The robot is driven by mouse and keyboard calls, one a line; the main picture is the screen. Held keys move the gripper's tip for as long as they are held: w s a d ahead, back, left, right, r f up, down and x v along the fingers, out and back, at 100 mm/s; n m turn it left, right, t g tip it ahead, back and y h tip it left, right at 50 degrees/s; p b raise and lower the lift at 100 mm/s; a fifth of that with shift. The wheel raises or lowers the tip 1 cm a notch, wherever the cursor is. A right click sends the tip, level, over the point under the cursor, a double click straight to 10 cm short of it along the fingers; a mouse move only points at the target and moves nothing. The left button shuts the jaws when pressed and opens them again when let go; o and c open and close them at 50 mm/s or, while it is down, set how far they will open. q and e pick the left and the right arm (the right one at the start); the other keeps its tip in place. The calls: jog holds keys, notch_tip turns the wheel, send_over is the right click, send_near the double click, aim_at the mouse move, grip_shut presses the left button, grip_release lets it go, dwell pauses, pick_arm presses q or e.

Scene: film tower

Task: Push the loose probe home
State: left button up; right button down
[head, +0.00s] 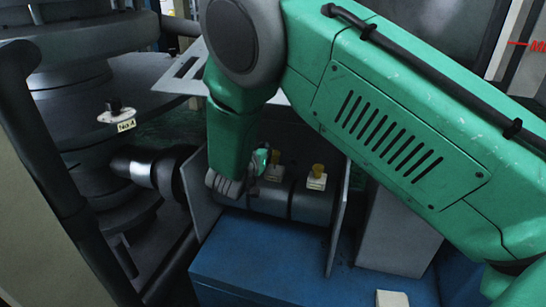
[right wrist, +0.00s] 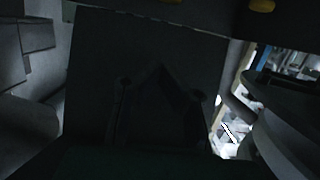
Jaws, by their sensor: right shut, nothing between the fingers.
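Two yellow-topped probes on small white blocks, a left one (head: 276,160) and a right one (head: 318,170), stand on a dark grey cylinder (head: 312,205). I cannot tell which probe is loose; another could be hidden behind my wrist. My right gripper (head: 252,186) is shut and empty at the cylinder's left end, just left of the left probe. Whether it touches anything is unclear. In the right wrist view the gripper (right wrist: 160,100) is a dark silhouette, with yellow caps (right wrist: 262,5) at the top edge. My left gripper is not in view.
Grey upright plates, one on the right (head: 338,225), flank the cylinder above a blue base (head: 265,262). A dark round machine with a "No.4" label (head: 126,126) stands at the left. A pale block (head: 392,298) lies at the bottom right. My green right arm covers much of the upper right.

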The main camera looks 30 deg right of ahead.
jog(key=b, duration=0.3)
send_over(274, 158)
notch_tip(274, 158, down, 3)
jog(key=shift+w+f, duration=0.1)
jog(key=shift+f, duration=0.85)
jog(key=shift+f+b, duration=0.45)
jog(key=shift+f, duration=0.3)
notch_tip(274, 158, down, 3)
jog(key=shift+f+b, duration=0.2)
jog(key=shift+b, duration=0.35)
jog(key=shift+a, duration=0.1)
jog(key=shift+r, duration=0.1)
